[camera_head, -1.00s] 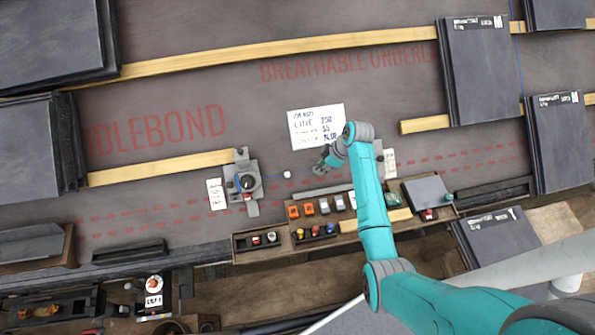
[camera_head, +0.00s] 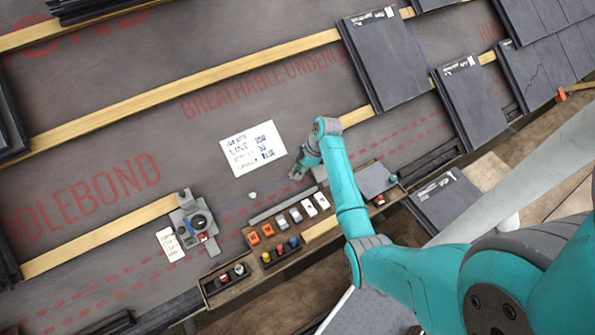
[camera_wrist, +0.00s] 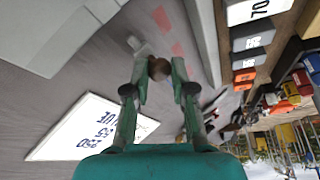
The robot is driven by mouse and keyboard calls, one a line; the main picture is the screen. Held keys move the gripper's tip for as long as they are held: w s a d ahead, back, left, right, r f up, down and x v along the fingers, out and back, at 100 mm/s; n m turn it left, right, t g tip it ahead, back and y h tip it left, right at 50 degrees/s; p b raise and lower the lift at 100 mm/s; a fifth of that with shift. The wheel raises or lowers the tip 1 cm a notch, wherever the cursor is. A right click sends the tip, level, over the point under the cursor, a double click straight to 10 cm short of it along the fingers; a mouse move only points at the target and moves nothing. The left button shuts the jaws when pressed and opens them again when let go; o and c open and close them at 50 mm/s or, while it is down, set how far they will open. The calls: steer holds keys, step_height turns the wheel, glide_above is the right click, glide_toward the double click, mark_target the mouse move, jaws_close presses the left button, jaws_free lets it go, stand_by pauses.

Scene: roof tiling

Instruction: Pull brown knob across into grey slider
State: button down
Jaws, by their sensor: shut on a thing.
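The brown knob (camera_wrist: 158,68) is round and sits between the fingertips of my gripper (camera_wrist: 159,72) in the wrist view. My gripper is shut on it. In the head view my gripper (camera_head: 298,173) is low over the dark underlay, just right of the white sheet; the knob is too small to make out there. A pale grey piece (camera_wrist: 137,45) lies just beyond the knob in the wrist view; I cannot tell whether it is the slider. A grey fixture (camera_head: 190,222) with a dark ring stands at the batten's end, left of my gripper and well apart from it.
A white lettered sheet (camera_head: 253,148) lies beside my gripper. A long grey strip (camera_head: 283,207) runs along a wooden tray of coloured blocks (camera_head: 268,258). A small white object (camera_head: 252,195) lies on the underlay between gripper and fixture. Slates (camera_head: 383,60) are stacked at upper right.

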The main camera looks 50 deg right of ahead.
steer(key=c, duration=1)
jaws_free()
steer(key=v, duration=1.2)
steer(key=shift+o, duration=0.2)
